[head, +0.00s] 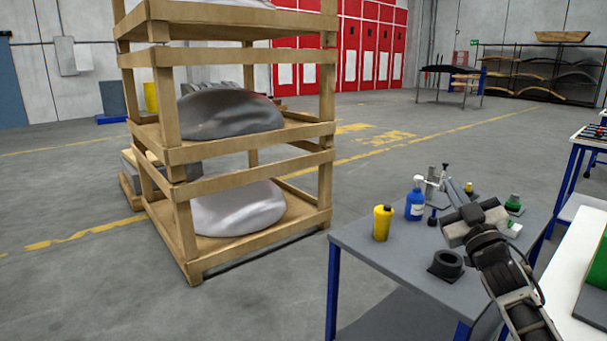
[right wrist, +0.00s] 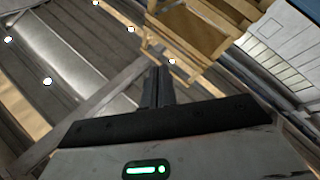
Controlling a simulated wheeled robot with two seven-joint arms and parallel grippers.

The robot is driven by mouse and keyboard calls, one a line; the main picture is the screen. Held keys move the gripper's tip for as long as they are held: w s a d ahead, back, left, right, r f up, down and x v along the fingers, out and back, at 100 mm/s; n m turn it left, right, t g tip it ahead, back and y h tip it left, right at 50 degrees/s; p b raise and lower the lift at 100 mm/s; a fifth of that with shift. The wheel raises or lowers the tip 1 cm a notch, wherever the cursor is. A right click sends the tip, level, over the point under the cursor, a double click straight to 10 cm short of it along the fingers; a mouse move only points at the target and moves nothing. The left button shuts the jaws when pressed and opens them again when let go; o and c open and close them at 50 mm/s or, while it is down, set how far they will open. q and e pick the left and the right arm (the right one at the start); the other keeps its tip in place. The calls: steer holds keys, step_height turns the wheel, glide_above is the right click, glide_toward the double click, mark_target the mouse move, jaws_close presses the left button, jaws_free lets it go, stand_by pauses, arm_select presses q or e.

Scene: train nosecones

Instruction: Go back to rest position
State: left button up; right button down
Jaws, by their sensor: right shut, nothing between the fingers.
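My right gripper (right wrist: 158,88) is shut and empty in the right wrist view, its two dark fingers together. In the head view my right arm comes in from the lower right, and its gripper (head: 455,203) is over the grey table (head: 375,256). The fingertips are hard to make out there among the things on the table. My left gripper is not in view.
A wooden rack (head: 172,188) with a grey nosecone (head: 228,114) and a white nosecone (head: 238,207) stands left. Open floor lies between.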

steer(key=w+d+f+m+g+h, duration=0.2)
steer(key=d+f+m+g+h, duration=0.35)
steer(key=f, duration=0.45)
steer(key=s+a+f+n+g+y, duration=0.1)
steer(key=s+a+f, duration=0.3)
steer(key=f, duration=0.2)
steer(key=s+a+f+g+y, duration=0.1)
steer(key=s+a+f+g, duration=0.1)
steer(key=s+a+f, duration=0.3)
steer(key=s+a+f+g+y, duration=0.1)
steer(key=s+a+f, duration=0.3)
steer(key=s, duration=0.5)
steer(key=s+a+f+g+y, duration=0.1)
steer(key=s+a+f, duration=0.3)
steer(key=s, duration=0.6)
steer(key=s+a+f+g+y, duration=0.1)
steer(key=s+a+f, duration=0.3)
steer(key=s, duration=0.6)
steer(key=shift+a+f+g, duration=0.2)
steer(key=shift+f+g, duration=0.25)
steer(key=shift+f, duration=0.2)
